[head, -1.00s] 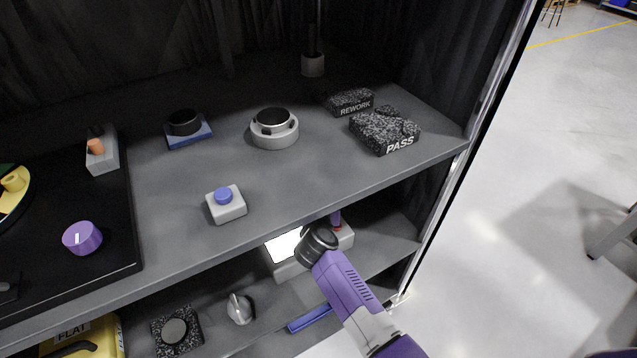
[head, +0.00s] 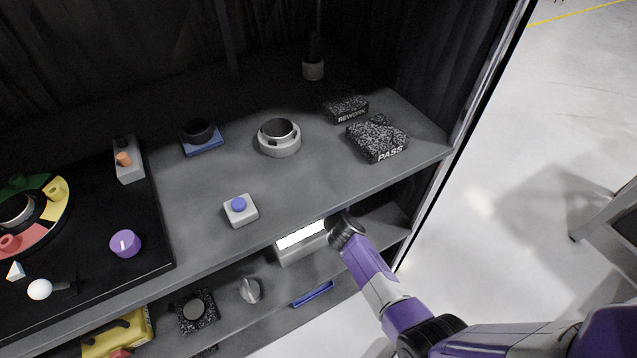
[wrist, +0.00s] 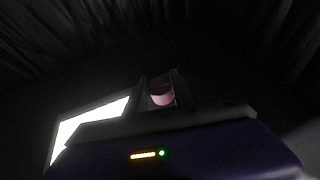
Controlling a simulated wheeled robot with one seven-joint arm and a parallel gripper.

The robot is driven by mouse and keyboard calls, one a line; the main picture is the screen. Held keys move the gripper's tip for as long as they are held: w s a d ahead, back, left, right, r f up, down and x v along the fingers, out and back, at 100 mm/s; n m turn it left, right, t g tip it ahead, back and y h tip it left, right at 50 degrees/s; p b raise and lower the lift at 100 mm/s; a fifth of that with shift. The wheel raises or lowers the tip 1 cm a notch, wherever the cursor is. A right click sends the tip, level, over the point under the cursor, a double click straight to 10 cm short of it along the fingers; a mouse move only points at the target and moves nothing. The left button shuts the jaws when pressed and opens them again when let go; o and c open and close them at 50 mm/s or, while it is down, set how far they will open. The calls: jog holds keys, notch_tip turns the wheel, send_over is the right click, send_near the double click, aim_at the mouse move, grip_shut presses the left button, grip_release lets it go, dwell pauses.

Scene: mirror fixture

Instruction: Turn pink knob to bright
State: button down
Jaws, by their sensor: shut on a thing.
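The pink knob (wrist: 162,94) shows in the dim wrist view, between the dark fingers of my gripper (wrist: 160,88). My gripper is shut on it. A bright white lit panel (wrist: 88,128) lies to the left of the knob. In the head view the lit panel (head: 301,236) is on a pale box (head: 290,256) on the lower shelf, partly under the upper shelf's edge. My arm reaches to the box's right end there. The knob and my fingertips are hidden in the head view. Any mark on the knob is too dark to read.
The upper shelf edge (head: 225,246) lies close above my wrist. A blue bar (head: 312,294) and a grey knob (head: 250,290) are on the lower shelf. Above are a blue button box (head: 240,210) and the PASS block (head: 377,140).

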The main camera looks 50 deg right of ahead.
jog(key=shift+n+y+p, duration=0.4)
jog(key=shift+y+p, duration=0.1)
jog(key=shift+p, duration=0.65)
